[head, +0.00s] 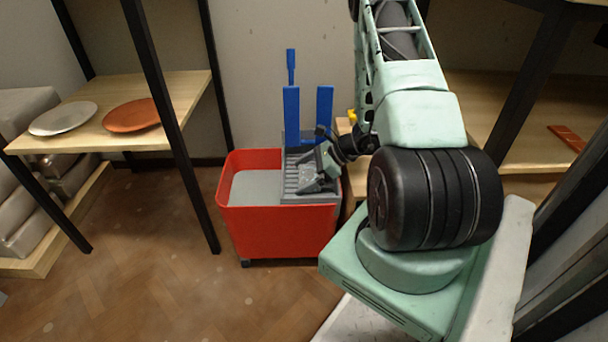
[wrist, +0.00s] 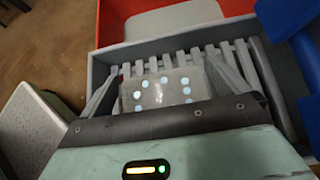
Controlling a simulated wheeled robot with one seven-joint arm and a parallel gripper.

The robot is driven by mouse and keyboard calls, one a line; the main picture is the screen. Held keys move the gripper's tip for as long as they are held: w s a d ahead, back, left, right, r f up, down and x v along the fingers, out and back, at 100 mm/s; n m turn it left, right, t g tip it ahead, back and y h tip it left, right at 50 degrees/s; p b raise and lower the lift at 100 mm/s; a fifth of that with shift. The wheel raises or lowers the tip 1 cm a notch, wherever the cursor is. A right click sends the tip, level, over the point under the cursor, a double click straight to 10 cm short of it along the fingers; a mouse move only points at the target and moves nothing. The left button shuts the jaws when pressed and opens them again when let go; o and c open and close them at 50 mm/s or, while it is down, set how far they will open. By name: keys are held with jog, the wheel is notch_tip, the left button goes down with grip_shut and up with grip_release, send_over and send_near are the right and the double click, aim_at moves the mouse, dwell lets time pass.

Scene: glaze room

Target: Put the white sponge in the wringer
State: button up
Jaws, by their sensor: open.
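The grey slatted wringer (head: 310,198) sits on the right part of the red bucket; it also shows in the wrist view (wrist: 150,46). My gripper (head: 318,170) is over the wringer, reaching down into it. In the wrist view my gripper (wrist: 164,66) is open, with one finger on each side of a pale block with light spots, which looks like the white sponge (wrist: 165,91). The block lies low in the wringer against the slats, its near side hidden by my gripper. I cannot tell whether the fingers touch it. In the head view I cannot make the sponge out.
The red bucket (head: 280,232) stands on the floor, its left part showing a grey surface. Blue upright parts (head: 291,112) rise behind the wringer. A shelf (head: 88,139) at left holds a white plate (head: 62,118) and a terracotta plate (head: 132,115). Floor left of the bucket is clear.

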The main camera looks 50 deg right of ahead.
jog(key=p+v, duration=0.4)
jog(key=v, duration=0.8)
jog(key=w+a+r+n+g, duration=0.25)
jog(key=a+r+n, duration=0.2)
jog(key=a, duration=0.45)
jog(key=w+a+r+n+g+y, duration=0.1)
jog(key=a+r+n+g, duration=0.4)
jog(key=a, duration=0.5)
jog(key=w+a+r+n+g, duration=0.2)
jog(key=a+r+n, duration=0.2)
jog(key=a+n, duration=0.4)
jog(key=s+a+r+n+h, duration=0.3)
jog(key=s+a+n, duration=0.4)
jog(key=a+n, duration=0.2)
jog(key=s+a+r+n+t+h, duration=0.1)
jog(key=s+a+r+n+h, duration=0.3)
jog(key=s+a+n, duration=0.4)
jog(key=shift+s+a+r+n, duration=0.3)
jog(key=shift+s+a+n, duration=0.05)
jog(key=shift+a+n, duration=0.2)
jog(key=shift+t, duration=0.25)
notch_tip(320, 180, up, 37)
jog(key=p, duration=3.7)
